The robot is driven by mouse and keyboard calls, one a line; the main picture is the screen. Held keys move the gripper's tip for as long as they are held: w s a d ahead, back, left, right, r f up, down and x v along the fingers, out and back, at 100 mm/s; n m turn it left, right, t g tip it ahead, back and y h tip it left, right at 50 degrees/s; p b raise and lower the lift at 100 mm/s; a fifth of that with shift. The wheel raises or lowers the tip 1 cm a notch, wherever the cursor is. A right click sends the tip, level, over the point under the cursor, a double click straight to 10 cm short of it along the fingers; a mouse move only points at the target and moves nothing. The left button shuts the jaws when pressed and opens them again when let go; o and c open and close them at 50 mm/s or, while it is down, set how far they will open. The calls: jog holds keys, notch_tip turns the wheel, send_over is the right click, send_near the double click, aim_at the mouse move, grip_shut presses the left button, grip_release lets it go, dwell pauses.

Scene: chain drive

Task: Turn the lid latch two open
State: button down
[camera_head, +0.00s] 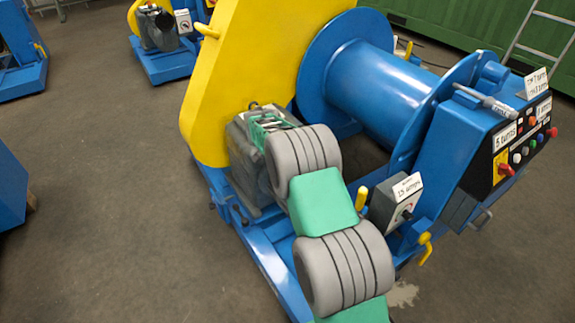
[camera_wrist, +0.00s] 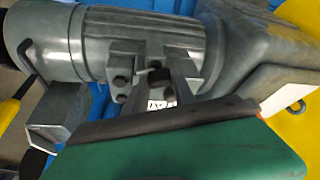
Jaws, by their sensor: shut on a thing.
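My gripper (camera_wrist: 158,88) is in the middle of the wrist view, its two fingers shut on a small dark part (camera_wrist: 156,73) at the grey motor (camera_wrist: 160,40). This part is mostly hidden between the fingers. I cannot tell from its look whether it is lid latch two or which way it is turned. In the head view my gripper (camera_head: 262,119) is low over the top of the grey motor (camera_head: 256,175), beside the yellow guard. My arm hides much of the motor there.
The tall yellow guard (camera_head: 236,70) has a yellow handle (camera_head: 207,30) on its edge. A blue drum (camera_head: 372,85) stands behind. A switch box (camera_head: 395,203) with yellow levers nearby and a control panel (camera_head: 520,145) are at right.

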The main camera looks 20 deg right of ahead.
jog(key=shift+w+m+g+h+p, duration=0.15)
jog(key=shift+m+g, duration=0.25)
jog(key=shift+m, duration=0.7)
jog(key=shift+m+g+h+p, duration=0.25)
jog(key=shift+m+g, duration=0.15)
jog(key=shift+m, duration=0.7)
jog(key=c, duration=1.3)
grip_release()
jog(key=p+v, duration=0.1)
jog(key=v, duration=0.6)
jog(key=shift+a+r, duration=0.1)
jog(key=shift+r, duration=0.25)
